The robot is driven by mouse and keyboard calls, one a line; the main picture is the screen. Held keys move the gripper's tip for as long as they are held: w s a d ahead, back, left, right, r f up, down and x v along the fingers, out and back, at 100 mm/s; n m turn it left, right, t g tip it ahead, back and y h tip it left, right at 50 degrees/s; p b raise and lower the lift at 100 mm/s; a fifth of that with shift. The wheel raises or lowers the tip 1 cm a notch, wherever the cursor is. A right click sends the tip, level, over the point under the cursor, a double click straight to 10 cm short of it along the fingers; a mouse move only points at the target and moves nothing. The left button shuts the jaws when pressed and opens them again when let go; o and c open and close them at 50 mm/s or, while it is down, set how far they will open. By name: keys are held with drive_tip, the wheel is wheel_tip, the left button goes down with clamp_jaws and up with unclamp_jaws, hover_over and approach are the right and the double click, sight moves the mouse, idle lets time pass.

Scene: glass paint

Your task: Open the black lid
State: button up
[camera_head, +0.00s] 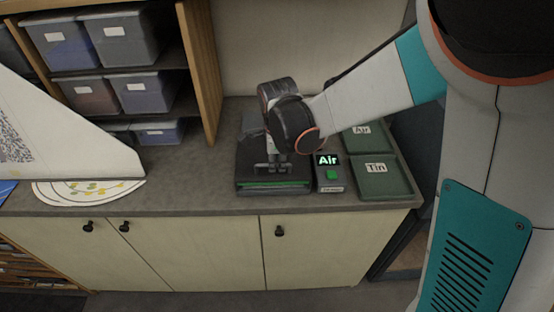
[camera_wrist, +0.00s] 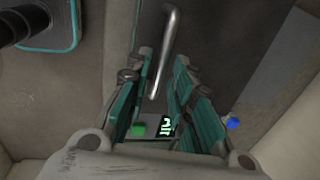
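The black lid (camera_head: 245,165) tops a dark box on the counter, and it looks closed. A green strip runs along the box's front. My gripper (camera_head: 271,166) is over the lid near its front edge and hides part of it. In the wrist view, the lid (camera_wrist: 215,30) fills the upper middle, with a silvery bar handle (camera_wrist: 167,45) on it. My gripper (camera_wrist: 164,62) is open there, its teal-padded fingers apart. The handle appears between the fingers; I cannot tell whether they touch it.
Right of the box stands a small unit with an "Air" display (camera_head: 327,160) and green button (camera_head: 332,174). Green trays marked Air (camera_head: 386,139) and Tin (camera_head: 398,182) lie beyond. Shelved bins (camera_head: 145,92) are at back left. A round patterned sheet (camera_head: 85,192) lies on the left counter.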

clamp_jaws()
drive_tip(key=shift+w, duration=0.1)
drive_tip(key=w, duration=0.5)
drive_tip(key=w+b, duration=0.1)
drive_tip(key=w, duration=0.5)
drive_tip(key=w+b, duration=0.1)
drive_tip(key=w, duration=0.5)
drive_tip(key=shift+w+d, duration=0.15)
drive_tip(key=shift+d, duration=0.1)
drive_tip(key=o, duration=0.5)
unclamp_jaws()
drive_tip(key=shift+r, duration=0.15)
